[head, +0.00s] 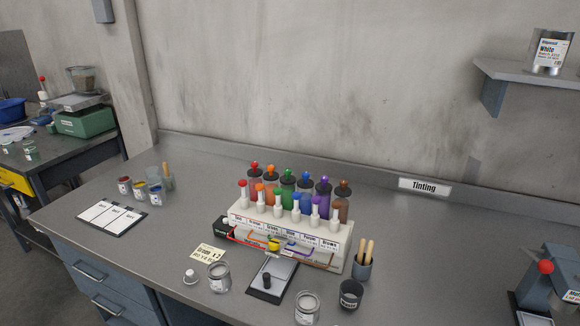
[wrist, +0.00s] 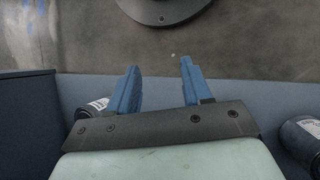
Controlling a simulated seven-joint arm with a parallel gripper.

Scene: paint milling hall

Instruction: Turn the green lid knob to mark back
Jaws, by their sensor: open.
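The green lid knob (head: 287,173) sits on the dark lid of the third canister from the left in the back row of the tinting dispenser (head: 285,229). It is too small to tell which mark it points to. A second green knob (head: 278,190) tops a white pump in the front row. My gripper (wrist: 160,66) shows in the wrist view with its two blue fingers apart and nothing between them. It is not in the head view, and the green lid knob is not in the wrist view.
Red (head: 254,164), orange (head: 270,168), blue (head: 305,175) and purple (head: 323,180) lid knobs stand close around the green one. Tins (head: 218,277), a dark cup (head: 350,295) and a stick holder (head: 362,266) stand in front.

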